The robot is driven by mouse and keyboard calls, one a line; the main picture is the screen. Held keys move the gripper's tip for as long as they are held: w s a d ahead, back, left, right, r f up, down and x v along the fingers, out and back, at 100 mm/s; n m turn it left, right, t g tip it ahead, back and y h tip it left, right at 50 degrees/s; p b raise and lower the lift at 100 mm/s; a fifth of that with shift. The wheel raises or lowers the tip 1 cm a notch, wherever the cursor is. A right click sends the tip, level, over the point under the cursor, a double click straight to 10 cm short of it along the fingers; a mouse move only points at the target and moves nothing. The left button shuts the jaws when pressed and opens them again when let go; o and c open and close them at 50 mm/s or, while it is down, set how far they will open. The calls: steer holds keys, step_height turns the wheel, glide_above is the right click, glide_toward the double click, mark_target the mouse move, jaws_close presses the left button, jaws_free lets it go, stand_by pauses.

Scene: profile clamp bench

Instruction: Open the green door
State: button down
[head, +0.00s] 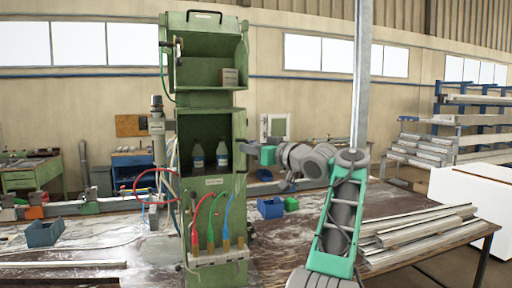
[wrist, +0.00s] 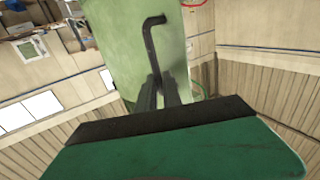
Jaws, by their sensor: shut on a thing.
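The green cabinet (head: 210,184) stands upright on the bench in the head view. Its middle compartment is open to view and holds two bottles with white labels (head: 197,157). My gripper (head: 247,150) is at the right edge of this compartment. In the wrist view, a green panel (wrist: 125,60) fills the upper middle, with a bent black handle (wrist: 150,42) on it. My gripper's dark fingers (wrist: 158,92) are shut on the lower part of the handle. In the head view the handle is hidden, and I cannot tell how far the door stands open.
The upper compartment holds a small box (head: 229,77). Red, green and blue hoses (head: 213,215) hang at the cabinet's lower front. Metal profiles (head: 415,235) lie at the bench's right side. A blue bin (head: 271,208) sits right of the cabinet. A grey post (head: 361,75) rises beside my arm.

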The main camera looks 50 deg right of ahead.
steer(key=shift+d+f, duration=0.2)
steer(key=shift+d, duration=0.1)
steer(key=shift+w+a, duration=0.15)
steer(key=shift+w, duration=0.05)
steer(key=c, duration=2)
jaws_free()
steer(key=o, duration=0.4)
steer(key=shift+w+d+f, duration=0.25)
steer(key=shift+w, duration=0.1)
steer(key=shift+c, duration=0.2)
steer(key=shift+o, duration=0.7)
steer(key=shift+r, duration=0.1)
steer(key=shift+a, duration=0.15)
steer(key=shift+s, duration=0.1)
